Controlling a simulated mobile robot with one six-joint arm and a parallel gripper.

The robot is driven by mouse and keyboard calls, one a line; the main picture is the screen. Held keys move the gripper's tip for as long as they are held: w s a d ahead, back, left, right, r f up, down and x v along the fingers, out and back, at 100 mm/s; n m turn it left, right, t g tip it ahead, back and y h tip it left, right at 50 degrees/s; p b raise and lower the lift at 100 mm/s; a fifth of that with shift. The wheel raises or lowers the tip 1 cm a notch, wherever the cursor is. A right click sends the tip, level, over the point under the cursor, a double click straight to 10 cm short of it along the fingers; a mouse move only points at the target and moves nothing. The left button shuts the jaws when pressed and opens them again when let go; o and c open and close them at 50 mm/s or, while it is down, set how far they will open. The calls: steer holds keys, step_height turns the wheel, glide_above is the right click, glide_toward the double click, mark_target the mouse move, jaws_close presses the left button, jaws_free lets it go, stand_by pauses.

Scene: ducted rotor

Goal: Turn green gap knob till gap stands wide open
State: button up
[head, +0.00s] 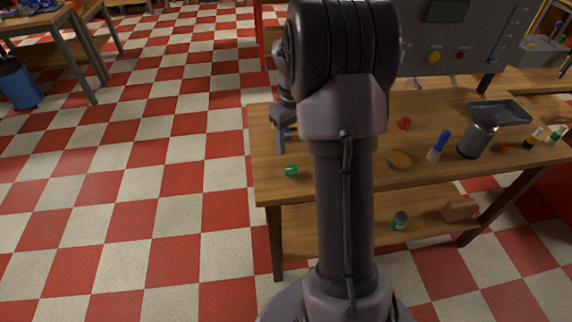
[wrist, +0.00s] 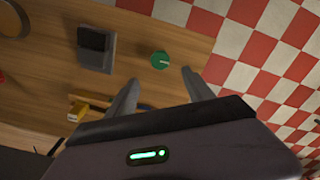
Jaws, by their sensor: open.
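The green knob (head: 291,170) sits near the left front corner of the wooden table. It also shows in the wrist view (wrist: 160,60), round, with a pale line on its top. My gripper (head: 284,137) is above the table, behind and above the knob in the head view. In the wrist view my gripper (wrist: 161,75) has its two fingers spread and empty, with the knob just beyond and between the tips, apart from them. I cannot make out the gap or how wide it stands.
A dark grey block (wrist: 95,48) lies left of the knob in the wrist view, with a yellow item (wrist: 78,112) nearby. On the table (head: 345,186) are a red knob (head: 404,123), a round dish (head: 400,160) and a dark cylinder (head: 477,138). A grey panel (head: 455,40) stands behind.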

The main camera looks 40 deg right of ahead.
mark_target(291, 168)
step_height(291, 168, down, 11)
steer(key=b, duration=0.3)
steer(key=shift+r+b, duration=0.15)
steer(key=shift+b, duration=0.2)
jaws_close()
